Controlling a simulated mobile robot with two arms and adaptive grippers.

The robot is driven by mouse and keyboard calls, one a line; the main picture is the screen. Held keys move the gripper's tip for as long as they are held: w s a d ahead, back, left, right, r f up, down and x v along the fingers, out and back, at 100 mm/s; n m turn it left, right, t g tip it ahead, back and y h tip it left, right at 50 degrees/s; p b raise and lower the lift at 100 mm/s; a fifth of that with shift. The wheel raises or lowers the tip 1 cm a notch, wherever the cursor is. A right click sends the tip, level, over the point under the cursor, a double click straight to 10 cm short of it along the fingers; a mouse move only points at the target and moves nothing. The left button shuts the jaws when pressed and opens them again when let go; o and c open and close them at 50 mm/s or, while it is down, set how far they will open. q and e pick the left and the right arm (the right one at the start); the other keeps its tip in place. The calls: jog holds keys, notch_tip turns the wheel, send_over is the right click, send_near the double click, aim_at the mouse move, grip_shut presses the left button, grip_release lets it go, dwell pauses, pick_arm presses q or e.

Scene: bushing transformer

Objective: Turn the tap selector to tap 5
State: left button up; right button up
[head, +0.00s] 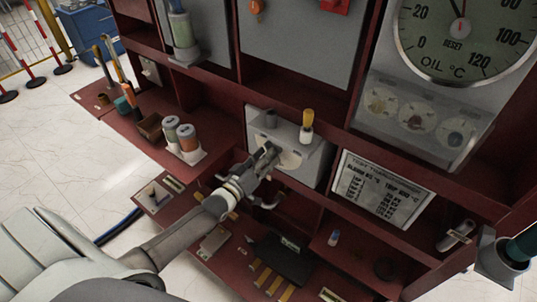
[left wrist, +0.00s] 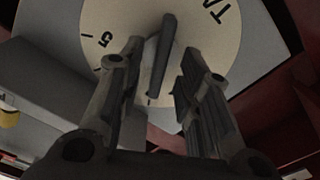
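The tap selector is a grey box (head: 312,150) with a round cream dial (head: 290,160) on its front face. In the left wrist view the dial (left wrist: 225,65) fills the upper middle, with a "5" at its left and part of "TA" at upper right. A dark bar-shaped knob (left wrist: 164,55) stands across the dial, slightly tilted, its lower end near the bottom edge. My left gripper (head: 267,153) is at the dial. Its fingers (left wrist: 162,52) are open on both sides of the knob, with gaps visible. In the head view the gripper hides the knob. My right gripper is not in view.
Orange-and-grey cylinders (head: 187,137) stand on the red shelf at left. A large oil gauge (head: 462,40) is at upper right.

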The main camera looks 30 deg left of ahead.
pick_arm(q)
jog(key=shift+w+d, duration=0.1)
jog(key=shift+w, duration=0.75)
jog(key=c, duration=0.7)
grip_shut()
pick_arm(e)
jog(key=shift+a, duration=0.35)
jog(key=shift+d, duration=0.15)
pick_arm(q)
jog(key=m, duration=1.2)
jog(key=m+b, duration=0.1)
jog(key=m, duration=0.5)
jog(key=shift+d+f, duration=0.15)
jog(key=shift+d, duration=0.1)
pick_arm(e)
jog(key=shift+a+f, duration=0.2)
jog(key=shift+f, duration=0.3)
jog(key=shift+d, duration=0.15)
